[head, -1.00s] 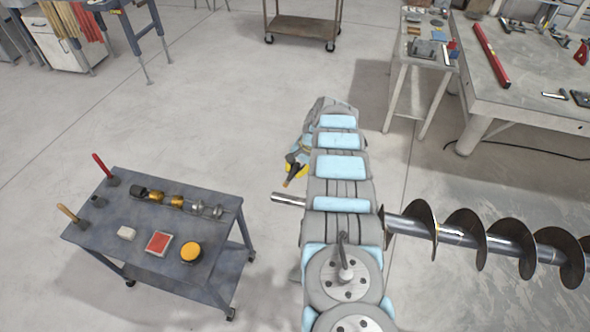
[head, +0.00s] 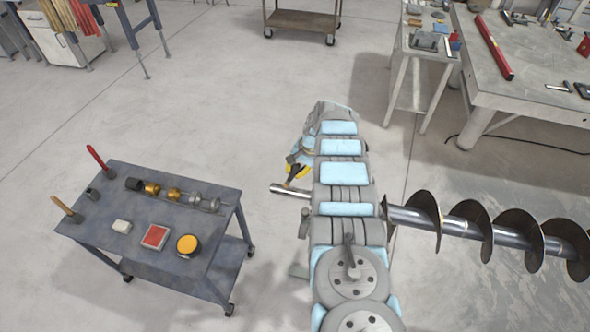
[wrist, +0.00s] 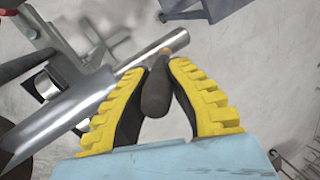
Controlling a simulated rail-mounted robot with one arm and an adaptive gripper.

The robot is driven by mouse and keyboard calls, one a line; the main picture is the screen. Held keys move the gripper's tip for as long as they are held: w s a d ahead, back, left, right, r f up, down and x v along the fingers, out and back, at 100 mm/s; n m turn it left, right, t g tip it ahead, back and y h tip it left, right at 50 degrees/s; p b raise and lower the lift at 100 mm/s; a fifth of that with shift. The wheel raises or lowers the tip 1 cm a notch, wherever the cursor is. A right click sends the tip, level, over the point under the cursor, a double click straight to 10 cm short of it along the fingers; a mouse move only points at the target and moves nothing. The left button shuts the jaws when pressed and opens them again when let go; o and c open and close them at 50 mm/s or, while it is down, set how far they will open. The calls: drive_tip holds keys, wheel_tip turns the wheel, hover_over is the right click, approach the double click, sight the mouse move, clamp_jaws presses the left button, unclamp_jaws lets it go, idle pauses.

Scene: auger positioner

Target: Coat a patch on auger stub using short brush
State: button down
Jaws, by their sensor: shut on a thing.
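The auger stub (head: 288,190) is a bare silver shaft end sticking out left of my arm in the head view. It crosses the wrist view diagonally as a shiny cylinder (wrist: 60,118). My gripper (head: 297,168) has yellow-backed fingers and is just above the stub. In the wrist view my gripper (wrist: 155,95) is shut on the short brush (wrist: 156,92), whose dark handle shows between the fingers. The brush's far tip overlaps the stub near its free end. I cannot tell whether it touches. No coated patch can be made out.
The auger flights (head: 473,235) extend right. A workbench (head: 520,95) stands back right. Floor between cart and stub is clear.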

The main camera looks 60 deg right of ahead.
drive_tip(key=shift+f+b, duration=0.8)
drive_tip(key=shift+b, duration=0.05)
idle(0.8)
drive_tip(key=shift+w, duration=0.15)
drive_tip(key=shift+w+f+b, duration=0.1)
drive_tip(key=shift+w+b, duration=0.4)
drive_tip(key=shift+b, duration=0.3)
drive_tip(key=shift+w+a+b, duration=0.2)
drive_tip(key=shift+w+b, duration=0.5)
drive_tip(key=shift+b, duration=0.25)
drive_tip(key=shift+w+a+b, duration=0.15)
drive_tip(key=shift+w+b, duration=0.55)
drive_tip(key=shift+b, duration=0.2)
drive_tip(key=shift+s+d+r+p, duration=0.1)
drive_tip(key=shift+s+r+p, duration=0.1)
drive_tip(key=shift+s+p, duration=0.3)
drive_tip(key=shift+s+d+r+p, duration=0.1)
drive_tip(key=shift+s+r+p, duration=0.05)
drive_tip(key=shift+s+p, duration=0.35)
drive_tip(key=shift+s+d+f, duration=0.15)
drive_tip(key=shift+s+d, duration=0.05)
drive_tip(key=shift+s, duration=0.85)
drive_tip(key=shift+p, duration=0.3)
